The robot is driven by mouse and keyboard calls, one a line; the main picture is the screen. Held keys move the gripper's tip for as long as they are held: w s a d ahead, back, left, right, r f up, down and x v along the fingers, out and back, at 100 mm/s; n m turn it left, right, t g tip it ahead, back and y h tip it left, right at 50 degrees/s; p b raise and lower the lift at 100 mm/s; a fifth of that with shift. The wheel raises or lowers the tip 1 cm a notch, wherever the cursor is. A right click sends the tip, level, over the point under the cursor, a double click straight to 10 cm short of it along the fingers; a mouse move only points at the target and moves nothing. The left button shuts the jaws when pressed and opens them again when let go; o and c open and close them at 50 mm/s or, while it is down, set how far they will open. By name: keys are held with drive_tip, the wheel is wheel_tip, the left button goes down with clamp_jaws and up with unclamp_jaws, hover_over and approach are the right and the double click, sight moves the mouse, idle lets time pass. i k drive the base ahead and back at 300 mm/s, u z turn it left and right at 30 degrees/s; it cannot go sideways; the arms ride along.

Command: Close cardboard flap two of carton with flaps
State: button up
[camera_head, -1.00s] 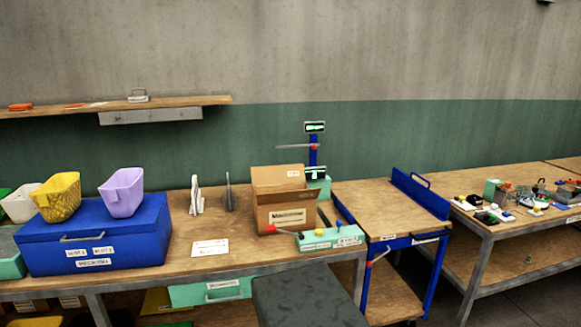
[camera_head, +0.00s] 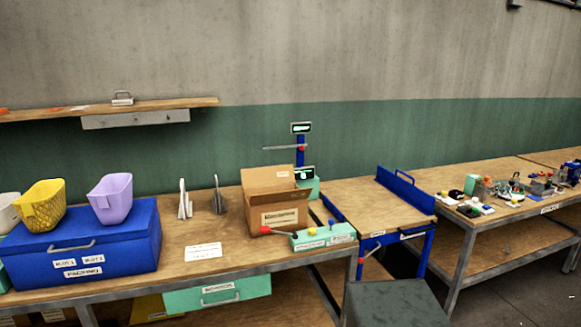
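The cardboard carton (camera_head: 285,217) stands on the wooden workbench, right of the bench's middle. It is open at the top, with its back flap (camera_head: 268,178) standing up and a label on its front. A part of the carton's right side and inside is in shadow, and I cannot tell which flap is flap two. My gripper is not in view.
A mint-green press base (camera_head: 323,238) with a red-knobbed lever stands in front of the carton. A blue box (camera_head: 82,247) with bins on top is at the left. A blue-framed cart (camera_head: 365,208) stands right of the bench. A dark grey block (camera_head: 398,303) is in the foreground.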

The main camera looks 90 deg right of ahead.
sight(282, 173)
drive_tip(key=z, duration=0.35)
drive_tip(key=k, duration=0.25)
drive_tip(key=z, duration=2.65)
drive_tip(key=k, duration=0.7)
drive_tip(key=u, duration=0.3)
drive_tip(key=i, duration=1)
drive_tip(key=u, duration=0.15)
